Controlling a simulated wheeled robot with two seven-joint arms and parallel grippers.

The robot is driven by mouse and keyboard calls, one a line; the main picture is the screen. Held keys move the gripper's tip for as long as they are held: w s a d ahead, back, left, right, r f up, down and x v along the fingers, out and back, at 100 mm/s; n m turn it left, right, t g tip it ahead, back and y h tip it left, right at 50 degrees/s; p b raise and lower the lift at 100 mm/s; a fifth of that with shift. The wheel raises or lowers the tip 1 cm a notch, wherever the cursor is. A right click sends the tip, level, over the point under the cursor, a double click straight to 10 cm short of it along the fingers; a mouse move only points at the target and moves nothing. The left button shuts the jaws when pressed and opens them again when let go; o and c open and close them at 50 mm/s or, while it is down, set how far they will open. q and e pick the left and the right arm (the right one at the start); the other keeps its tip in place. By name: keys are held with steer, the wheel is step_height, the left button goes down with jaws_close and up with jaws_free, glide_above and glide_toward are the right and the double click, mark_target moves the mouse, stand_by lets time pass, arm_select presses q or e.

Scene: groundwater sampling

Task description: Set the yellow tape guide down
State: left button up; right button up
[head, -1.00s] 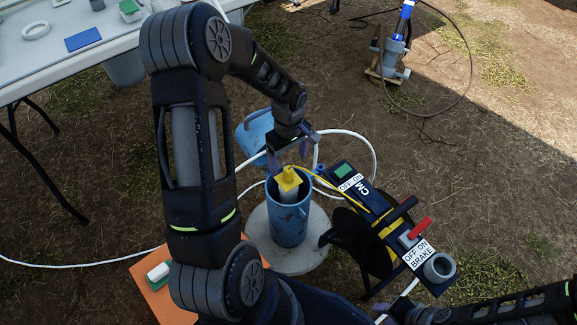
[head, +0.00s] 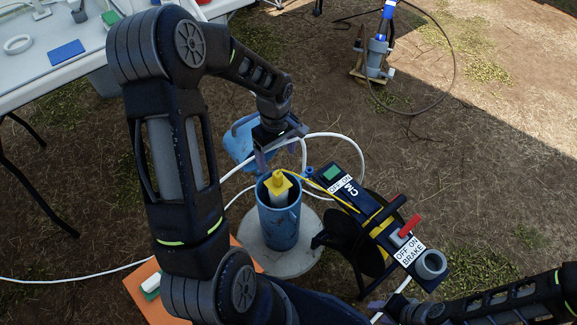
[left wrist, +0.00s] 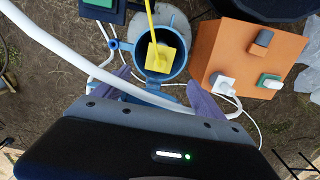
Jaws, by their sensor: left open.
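The yellow tape guide (head: 279,183) sits at the mouth of the blue well pipe (head: 279,226), with a pale cylinder below its cap. The yellow tape runs from it to the reel. In the left wrist view the guide (left wrist: 161,58) lies over the pipe's opening. My left gripper (head: 283,157) is open and empty just above and behind the guide, apart from it. Its two purple fingers are spread wide in the wrist view (left wrist: 163,92). My right gripper (head: 385,308) is low at the bottom edge, near the reel's lower end; its fingers are mostly hidden.
The meter reel (head: 378,222), with its red lever, stands right of the pipe. A white hose (head: 334,136) loops behind it. A blue container (head: 241,143) is behind the pipe. An orange box (head: 143,291) is at lower left, a white table (head: 80,77) at upper left.

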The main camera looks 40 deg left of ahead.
arm_select(q)
steer(key=s+d+f+m+h, duration=0.25)
steer(key=d+f, duration=0.35)
steer(key=d, duration=0.3)
steer(key=s+d+f+m+h, duration=0.15)
steer(key=d+f+m, duration=0.3)
steer(key=d, duration=0.55)
steer(key=s+d+f+m, duration=0.5)
steer(key=s+d+m, duration=0.1)
steer(key=s+d, duration=0.4)
steer(key=shift+s+d+f+t, duration=0.15)
steer(key=shift+s+f+t, duration=0.25)
steer(key=shift+s, duration=0.45)
step_height(320, 180, up, 18)
steer(key=p, duration=1.7)
steer(key=shift+f, duration=0.25)
